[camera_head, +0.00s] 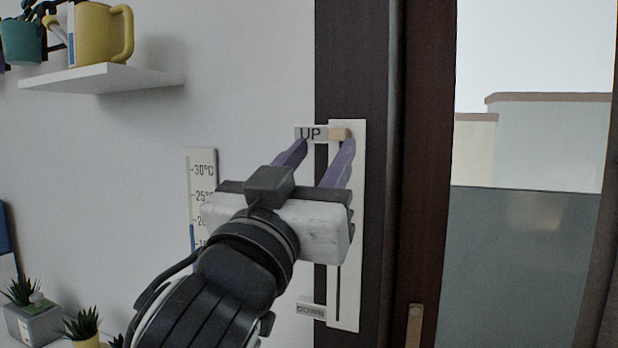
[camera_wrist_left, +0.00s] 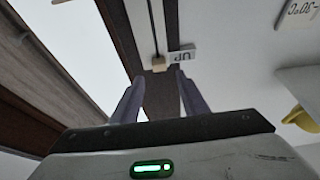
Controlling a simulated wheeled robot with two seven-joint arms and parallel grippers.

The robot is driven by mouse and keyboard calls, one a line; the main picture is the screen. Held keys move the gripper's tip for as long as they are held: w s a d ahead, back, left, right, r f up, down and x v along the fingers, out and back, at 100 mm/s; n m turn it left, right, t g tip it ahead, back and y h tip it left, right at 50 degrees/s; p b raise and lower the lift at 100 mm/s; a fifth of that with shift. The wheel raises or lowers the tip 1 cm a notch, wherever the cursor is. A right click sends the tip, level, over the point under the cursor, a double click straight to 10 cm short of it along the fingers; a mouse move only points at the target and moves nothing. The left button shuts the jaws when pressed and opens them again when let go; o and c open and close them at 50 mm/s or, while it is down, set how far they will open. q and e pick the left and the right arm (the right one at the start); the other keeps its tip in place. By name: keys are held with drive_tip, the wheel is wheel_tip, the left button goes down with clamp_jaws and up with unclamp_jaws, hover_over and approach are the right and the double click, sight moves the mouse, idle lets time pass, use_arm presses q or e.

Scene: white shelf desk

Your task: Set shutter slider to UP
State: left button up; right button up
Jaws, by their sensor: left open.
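The shutter slider is a tall white plate (camera_head: 348,290) with a dark slot, on the dark frame beside the window. Its tan knob (camera_head: 340,134) is at the top of the slot, level with the UP label (camera_head: 310,133). The DOWN label (camera_head: 311,308) is near the bottom. My left gripper (camera_head: 327,143) is open, its fingertips just below the knob in the head view. In the left wrist view the knob (camera_wrist_left: 158,64) appears between the fingertips and slightly beyond them, with a gap on each side. The arm hides the middle of the plate. My right gripper is out of view.
A thermometer (camera_head: 203,165) hangs on the wall, left of the slider and partly behind my gripper. A white shelf (camera_head: 100,78) with a yellow mug (camera_head: 98,35) is at upper left. Small potted plants (camera_head: 84,325) stand at lower left. A window handle (camera_head: 414,325) is at lower right.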

use_arm(q)
drive_tip(key=shift+v, duration=2.3)
drive_tip(key=w+a+f+n+g+y, duration=0.15)
drive_tip(key=w+f, duration=0.25)
drive_tip(key=f, duration=0.6)
drive_tip(key=w+a+f+g+y, duration=0.1)
drive_tip(key=w+a+f+g, duration=0.15)
drive_tip(key=f, duration=0.85)
wheel_tip(320, 180, down, 18)
drive_tip(key=s+a+g+y, duration=0.1)
drive_tip(key=a+g+y, duration=0.1)
drive_tip(key=a, duration=0.1)
drive_tip(key=s+a+f+g+y, duration=0.1)
drive_tip(key=s+a+f+g, duration=0.2)
drive_tip(key=s+f, duration=0.9)
drive_tip(key=s+a+f+g, duration=0.3)
drive_tip(key=s+a+f, duration=0.3)
drive_tip(key=s+f, duration=0.6)
wheel_tip(320, 180, down, 6)
drive_tip(key=shift+a+r+n+y, duration=0.1)
drive_tip(key=shift+a+n+y, duration=0.05)
drive_tip(key=shift+n+y, duration=0.25)
